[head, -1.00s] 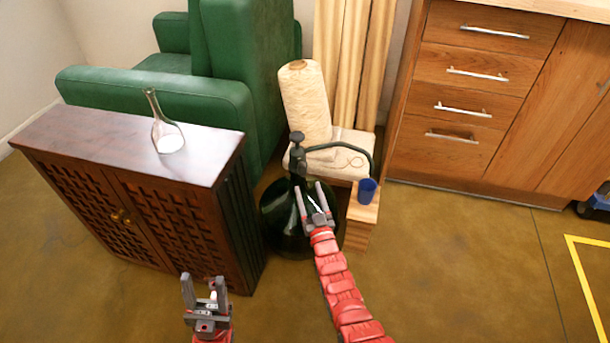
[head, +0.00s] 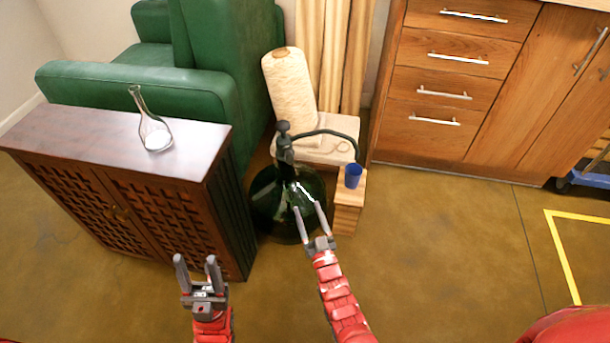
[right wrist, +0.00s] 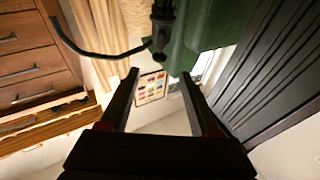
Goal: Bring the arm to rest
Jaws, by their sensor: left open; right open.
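My right gripper (head: 311,225) is open and empty in the head view, in front of the large dark green glass bottle (head: 270,205) with its pump top and curved hose. In the right wrist view its two fingers (right wrist: 162,80) stand apart with nothing between them. I cannot tell whether a finger touches the bottle. My left gripper (head: 197,270) is open and empty, low in the head view, in front of the dark wooden cabinet (head: 215,150).
A glass flask (head: 155,135) stands on the cabinet. A blue cup (head: 353,175) stands on a small wooden stand (head: 347,217) right of the bottle. A green sofa (head: 190,95) and wooden drawers (head: 430,120) stand behind. The floor (head: 440,260) at right is clear.

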